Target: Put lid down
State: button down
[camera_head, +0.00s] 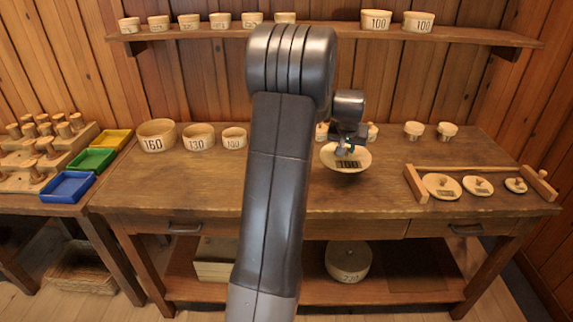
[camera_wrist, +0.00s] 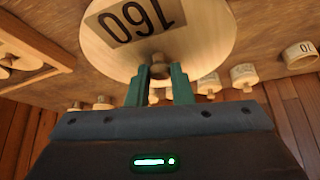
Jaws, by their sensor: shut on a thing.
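A round pale wooden lid (camera_head: 330,153) with a black label is in my gripper (camera_head: 347,146), over the right-middle part of the workbench (camera_head: 375,195). In the wrist view the lid (camera_wrist: 205,25) fills the top middle, and its label reads 160 upside down. My gripper's green fingers (camera_wrist: 159,72) are shut on its small knob (camera_wrist: 157,60). The lid looks tilted in the head view and appears held above the top; the exact gap cannot be told. Open tubs marked 160 (camera_head: 157,136), 130 (camera_head: 199,138) and 100 (camera_head: 234,138) stand at the bench's left.
A low wooden rack (camera_head: 415,184) at the right holds three lids of falling size. Small tubs (camera_head: 447,131) stand behind it, and others line the wall shelf (camera_head: 340,33). Blue, green and yellow trays (camera_head: 90,160) lie left. Bench room is clear before the tubs.

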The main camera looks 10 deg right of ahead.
aim_at(344, 163)
notch_tip(344, 163, down, 10)
jog(key=shift+d+r+p, duration=0.1)
jog(key=shift+p, duration=0.4)
jog(key=shift+f, duration=0.3)
jog(key=c, duration=1.3)
grip_release()
jog(key=shift+r, duration=0.1)
jog(key=shift+s+r, duration=0.15)
jog(key=shift+r, duration=0.2)
jog(key=b+v, duration=0.1)
jog(key=v, duration=1)
jog(key=shift+s+r, duration=0.1)
jog(key=shift+r, duration=0.15)
